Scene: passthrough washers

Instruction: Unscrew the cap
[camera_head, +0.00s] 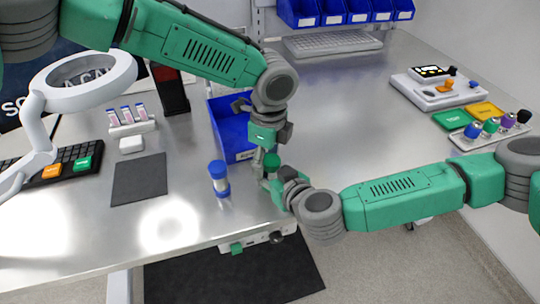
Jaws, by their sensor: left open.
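A tube with a green cap (271,161) is upright near the table's front edge, between my two grippers. Most of its body is hidden by the grippers. My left gripper (262,152) points down just above and beside the green cap, with its fingers open. My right gripper (276,184) comes in from the right at the tube's body, below the cap. Its fingers are too small and hidden to tell if they grip the tube. Another tube with a blue cap (217,168) stands upright on the table to the left.
A blue bin (228,128) stands right behind the grippers. A tube rack (132,127), a white box (131,145) and a dark mat (139,180) lie at the left, by a magnifier lamp (122,84). A rack of colored caps (490,131) is at the far right. The table's middle right is clear.

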